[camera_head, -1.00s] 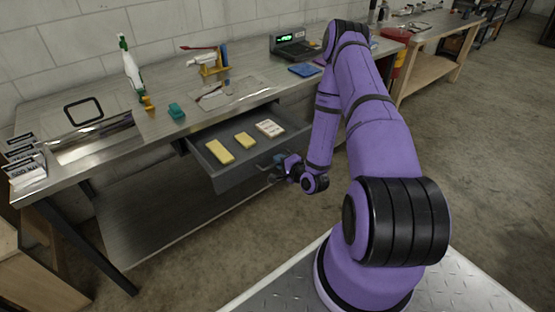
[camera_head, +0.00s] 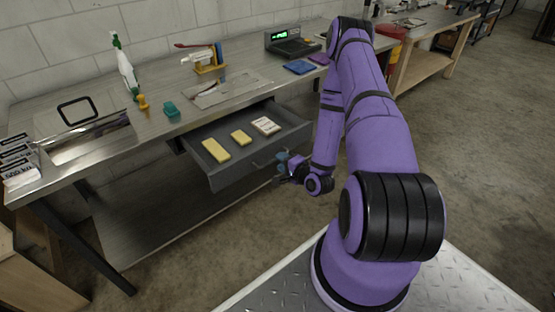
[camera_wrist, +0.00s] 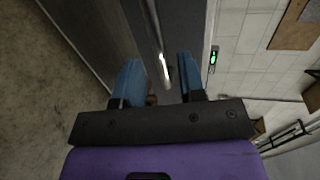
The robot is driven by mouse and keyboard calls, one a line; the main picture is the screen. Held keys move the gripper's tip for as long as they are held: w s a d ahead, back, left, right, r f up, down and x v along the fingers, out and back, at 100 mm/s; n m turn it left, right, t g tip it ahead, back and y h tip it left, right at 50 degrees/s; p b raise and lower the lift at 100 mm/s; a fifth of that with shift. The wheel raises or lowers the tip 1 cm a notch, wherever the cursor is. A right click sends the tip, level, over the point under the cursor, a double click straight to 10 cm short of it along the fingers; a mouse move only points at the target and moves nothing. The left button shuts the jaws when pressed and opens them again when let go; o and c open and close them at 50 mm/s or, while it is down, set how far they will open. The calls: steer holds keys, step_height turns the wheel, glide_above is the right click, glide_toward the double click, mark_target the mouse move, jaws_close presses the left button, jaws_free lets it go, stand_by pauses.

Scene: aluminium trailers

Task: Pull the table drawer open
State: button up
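The table drawer (camera_head: 233,173) is grey and stands pulled well out from under the steel-topped table (camera_head: 205,117). Two yellow blocks (camera_head: 216,149) and a pale box (camera_head: 266,125) lie inside it. Its bar handle (camera_head: 262,163) is on the front face. My gripper (camera_head: 283,163) is just off the right part of the drawer front. In the wrist view, my gripper's blue fingers (camera_wrist: 159,76) are spread apart, and the handle (camera_wrist: 162,62) shows between and beyond them. The fingers do not appear to press on it.
The tabletop holds a bottle (camera_head: 125,68), a teal block (camera_head: 171,109), a scale with a green display (camera_head: 290,42) and a blue item (camera_head: 299,67). A lower shelf (camera_head: 175,210) is under the table. The floor (camera_head: 480,150) to the right is open.

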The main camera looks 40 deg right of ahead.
steer(key=v, duration=0.7)
steer(key=shift+r, duration=0.1)
stand_by(0.4)
steer(key=w+r+n+g, duration=0.4)
steer(key=w+r+n, duration=0.5)
steer(key=r, duration=0.4)
steer(key=s+a+r+n+g+h, duration=0.1)
steer(key=a+r+n+g+h, duration=0.15)
steer(key=r, duration=1.35)
steer(key=s+a+r+n+g, duration=0.1)
steer(key=s+a+r+n, duration=0.1)
steer(key=s+a+r, duration=0.3)
steer(key=s+a+r+n+g, duration=0.1)
steer(key=s+a+r, duration=0.2)
steer(key=s+r, duration=0.35)
steer(key=s+a+r+n+g+y, duration=0.1)
steer(key=s+a+r, duration=0.2)
steer(key=s, duration=0.4)
steer(key=s+a+r+n+g+y, duration=0.1)
steer(key=s+a+r+n, duration=0.1)
steer(key=s, duration=0.5)
step_height(320, 180, up, 2)
steer(key=shift+a+r, duration=0.15)
steer(key=shift+a, duration=0.7)
